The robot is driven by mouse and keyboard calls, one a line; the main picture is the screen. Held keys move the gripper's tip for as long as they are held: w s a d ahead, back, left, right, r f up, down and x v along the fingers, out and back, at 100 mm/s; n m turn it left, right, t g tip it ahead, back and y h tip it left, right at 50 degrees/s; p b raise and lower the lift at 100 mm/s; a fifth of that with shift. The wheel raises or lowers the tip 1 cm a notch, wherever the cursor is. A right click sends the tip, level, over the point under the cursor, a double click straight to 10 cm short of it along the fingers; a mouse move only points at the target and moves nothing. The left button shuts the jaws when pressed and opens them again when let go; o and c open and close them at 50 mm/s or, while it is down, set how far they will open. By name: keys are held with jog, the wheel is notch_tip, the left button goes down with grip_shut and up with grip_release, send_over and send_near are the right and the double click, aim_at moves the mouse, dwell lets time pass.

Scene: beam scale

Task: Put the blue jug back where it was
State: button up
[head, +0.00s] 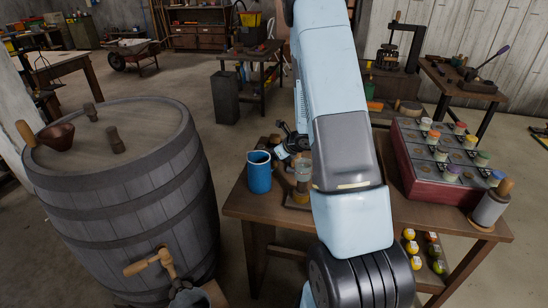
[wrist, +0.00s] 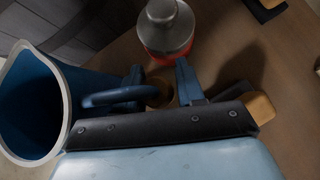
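The blue jug (head: 259,172) stands upright near the left edge of the wooden table (head: 240,205). In the wrist view the jug (wrist: 28,105) fills the left side, with its pale rim facing the camera and its handle (wrist: 112,97) pointing right. My gripper (wrist: 161,82) is at the handle. Its two fingers are apart, and the left finger overlaps the handle loop. The handle's outer part reaches into the gap, but I see no grip on it.
A silver-topped red container (wrist: 166,30) stands just beyond the fingers. A small glass (head: 302,175) is right of the jug. A red crate of jars (head: 420,180) and a wooden-handled grey cylinder (head: 490,208) are on the table's right. A barrel (head: 120,205) stands left.

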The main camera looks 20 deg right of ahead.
jog(key=o, duration=0.3)
jog(key=shift+o, duration=0.2)
jog(key=shift+r, duration=0.15)
jog(key=v, duration=1.1)
jog(key=s+r+m+t+h, duration=0.1)
jog(key=s+r+m+h, duration=0.25)
jog(key=r+m, duration=0.75)
jog(key=s+r+m+t+h, duration=0.15)
jog(key=r+m+h, duration=0.25)
jog(key=r+m, duration=0.7)
jog(key=s+a+r+m+g+y, duration=0.1)
jog(key=s+a+r+m+g, duration=0.1)
jog(key=s+a+m, duration=0.4)
jog(key=s+a+r+m+g+y, duration=0.2)
jog(key=s+a+m, duration=0.5)
jog(key=s+m, duration=0.6)
jog(key=s, duration=0.5)
jog(key=shift+a+r+m, duration=0.25)
jog(key=shift+r+m, duration=0.15)
